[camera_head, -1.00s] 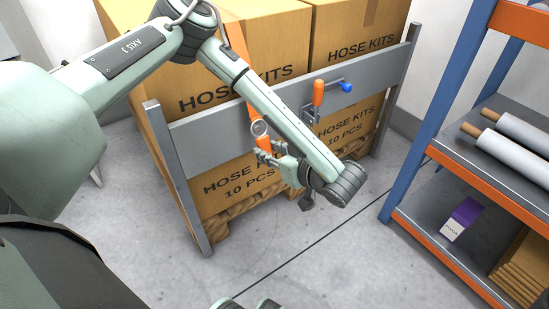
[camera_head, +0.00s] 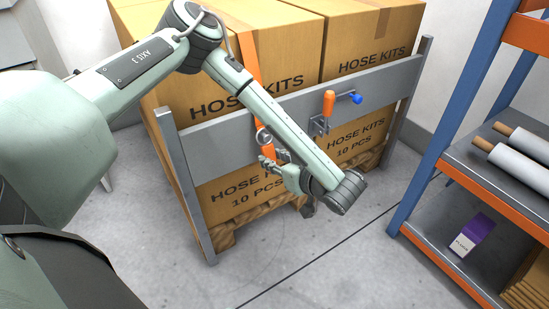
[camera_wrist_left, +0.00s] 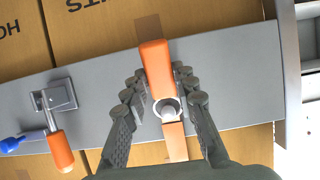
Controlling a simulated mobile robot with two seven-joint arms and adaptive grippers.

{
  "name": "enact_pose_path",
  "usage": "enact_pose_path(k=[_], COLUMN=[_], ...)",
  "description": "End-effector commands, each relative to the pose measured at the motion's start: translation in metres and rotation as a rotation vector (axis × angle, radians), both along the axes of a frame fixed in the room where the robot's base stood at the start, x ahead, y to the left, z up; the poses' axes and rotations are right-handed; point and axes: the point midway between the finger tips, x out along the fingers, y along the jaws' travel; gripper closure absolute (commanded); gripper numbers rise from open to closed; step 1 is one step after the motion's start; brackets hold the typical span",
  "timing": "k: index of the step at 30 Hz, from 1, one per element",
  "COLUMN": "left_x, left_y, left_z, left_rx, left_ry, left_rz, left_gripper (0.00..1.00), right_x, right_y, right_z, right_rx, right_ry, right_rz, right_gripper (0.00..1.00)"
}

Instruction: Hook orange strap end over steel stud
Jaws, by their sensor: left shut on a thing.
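The orange strap (camera_head: 249,45) runs down the front of a carton to the grey board. Its end (camera_wrist_left: 156,68) lies between my left gripper's fingers (camera_wrist_left: 163,82), and the gripper is shut on it. My left gripper (camera_head: 270,160) is close against the board. A metal ring (camera_wrist_left: 156,103) shows between the fingers, with the pale steel stud (camera_wrist_left: 168,112) inside its outline in the wrist view. I cannot tell whether the ring is around the stud or only in front of it. More orange (camera_wrist_left: 174,145) shows below the ring. My right gripper is not in view.
The grey board (camera_head: 215,128) spans the cartons (camera_head: 290,45). A toggle clamp with an orange handle (camera_head: 328,103) and blue tip (camera_head: 357,98) sits right of my gripper. A blue-and-orange shelf rack (camera_head: 450,110) stands at right. Floor in front is clear.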

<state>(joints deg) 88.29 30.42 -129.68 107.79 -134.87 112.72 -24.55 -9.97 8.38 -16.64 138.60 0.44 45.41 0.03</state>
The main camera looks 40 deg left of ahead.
Motion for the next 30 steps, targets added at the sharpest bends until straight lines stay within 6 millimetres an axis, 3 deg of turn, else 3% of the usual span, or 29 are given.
enact_pose_path(k=[4, 5, 11, 22, 30], left_x=[0.000, 0.000, 0.000, -0.002, -0.017], left_y=[0.000, 0.000, 0.000, -0.006, -0.049], left_z=[0.000, 0.000, 0.000, 0.002, 0.024], left_rx=[0.001, 0.000, 0.000, -0.002, 0.002], left_ry=[0.000, 0.000, 0.000, 0.001, -0.003], left_rz=[0.000, 0.000, 0.000, -0.002, -0.010], left_gripper=[1.00, 0.72, 0.49, 0.49, 0.49], right_x=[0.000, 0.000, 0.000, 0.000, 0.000], right_y=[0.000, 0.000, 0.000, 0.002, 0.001], right_z=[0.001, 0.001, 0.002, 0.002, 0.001], right_rx=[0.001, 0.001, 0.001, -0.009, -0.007], right_ry=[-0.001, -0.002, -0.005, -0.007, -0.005], right_rz=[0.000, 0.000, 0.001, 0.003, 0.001], right_gripper=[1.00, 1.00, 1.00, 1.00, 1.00])
